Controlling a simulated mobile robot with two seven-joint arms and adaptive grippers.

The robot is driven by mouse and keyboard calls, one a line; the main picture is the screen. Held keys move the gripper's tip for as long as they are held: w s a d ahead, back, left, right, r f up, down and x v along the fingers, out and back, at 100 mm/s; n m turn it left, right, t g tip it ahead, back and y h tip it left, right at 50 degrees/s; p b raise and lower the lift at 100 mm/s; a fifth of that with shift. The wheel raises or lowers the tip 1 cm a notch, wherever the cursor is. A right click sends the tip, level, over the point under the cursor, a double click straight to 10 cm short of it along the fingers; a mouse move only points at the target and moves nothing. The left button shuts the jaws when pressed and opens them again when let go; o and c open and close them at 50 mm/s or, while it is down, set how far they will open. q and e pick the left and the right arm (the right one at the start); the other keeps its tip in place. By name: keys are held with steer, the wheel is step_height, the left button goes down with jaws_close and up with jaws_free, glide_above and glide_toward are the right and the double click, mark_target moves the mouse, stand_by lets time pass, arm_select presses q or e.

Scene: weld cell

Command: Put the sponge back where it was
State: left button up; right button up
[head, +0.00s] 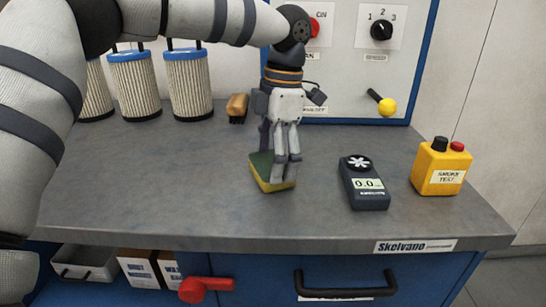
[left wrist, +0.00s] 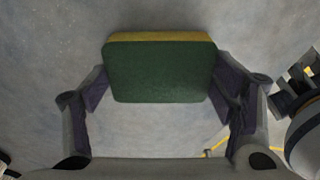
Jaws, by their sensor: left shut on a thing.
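The sponge (head: 266,178), green on one face and yellow on the other, is near the middle of the grey worktop in the head view. My left gripper (head: 284,160) points down and is shut on it. In the left wrist view the sponge (left wrist: 160,72) sits between the two fingers of the left gripper (left wrist: 160,90), green face toward the camera. I cannot tell whether the sponge touches the worktop.
A dark meter (head: 363,184) and a yellow box (head: 441,168) with buttons stand to the right. A brush (head: 237,107) and several filter cartridges (head: 189,84) are behind and left. A panel (head: 345,90) with knobs rises at the back. The front-left worktop (head: 140,185) is clear.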

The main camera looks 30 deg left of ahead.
arm_select(q)
steer(key=o, duration=1.2)
steer(key=shift+f, duration=0.15)
step_height(320, 180, up, 12)
steer(key=w, duration=0.1)
steer(key=shift+d+b, duration=0.3)
steer(key=shift+d, duration=0.15)
